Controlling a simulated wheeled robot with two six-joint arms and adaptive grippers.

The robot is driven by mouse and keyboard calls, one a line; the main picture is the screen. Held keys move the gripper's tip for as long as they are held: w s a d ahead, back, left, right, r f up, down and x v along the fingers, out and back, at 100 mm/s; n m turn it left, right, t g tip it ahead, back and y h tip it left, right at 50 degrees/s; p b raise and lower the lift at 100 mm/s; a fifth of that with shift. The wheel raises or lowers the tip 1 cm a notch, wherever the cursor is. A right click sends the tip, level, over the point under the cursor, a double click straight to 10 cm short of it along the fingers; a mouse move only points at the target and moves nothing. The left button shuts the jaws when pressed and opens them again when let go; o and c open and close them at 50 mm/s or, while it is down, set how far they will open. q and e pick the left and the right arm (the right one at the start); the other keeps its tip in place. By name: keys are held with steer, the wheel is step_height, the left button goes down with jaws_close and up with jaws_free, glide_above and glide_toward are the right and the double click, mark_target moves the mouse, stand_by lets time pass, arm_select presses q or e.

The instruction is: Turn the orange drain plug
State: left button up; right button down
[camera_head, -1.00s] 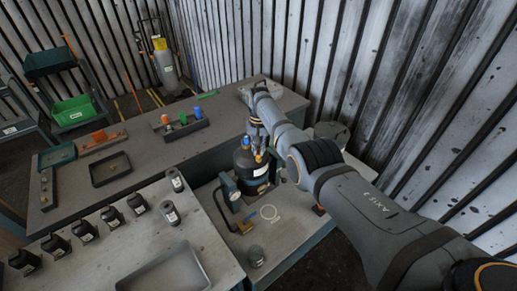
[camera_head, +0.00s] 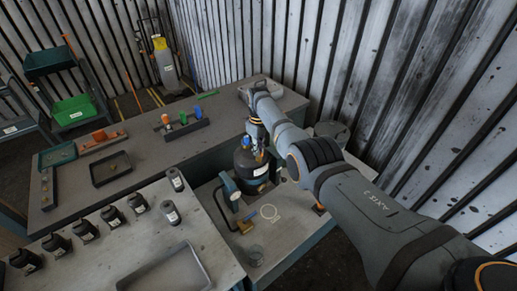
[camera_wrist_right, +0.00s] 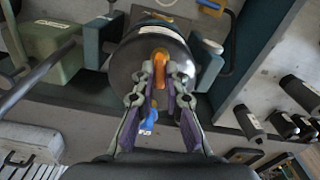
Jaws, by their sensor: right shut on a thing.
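The dark round housing (camera_head: 250,168) stands on the low bench in the head view. Its orange drain plug (camera_wrist_right: 161,60) shows in the right wrist view, on top of the dark rounded body. My right gripper (camera_wrist_right: 160,76) has its fingertips on either side of the plug and is shut on it. A blue part (camera_wrist_right: 149,122) shows between the fingers, closer to the wrist. In the head view my right gripper (camera_head: 258,146) comes down over the housing and partly hides the plug. My left gripper is not in view.
Several dark bottles (camera_head: 111,215) line the left bench, beside a grey tray (camera_head: 203,262). A rack with coloured pieces (camera_head: 183,131) and a green bin (camera_head: 74,110) are farther back. A corrugated wall rises behind.

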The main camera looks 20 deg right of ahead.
steer(key=n, duration=0.5)
steer(key=shift+w+r+n, duration=0.1)
steer(key=shift+r+n, duration=0.05)
steer(key=shift+n, duration=0.15)
steer(key=n, duration=0.5)
steer(key=shift+n, duration=0.6)
steer(key=c, duration=1.5)
jaws_free()
steer(key=shift+o, duration=0.5)
steer(key=shift+r, duration=0.1)
step_height(320, 180, up, 12)
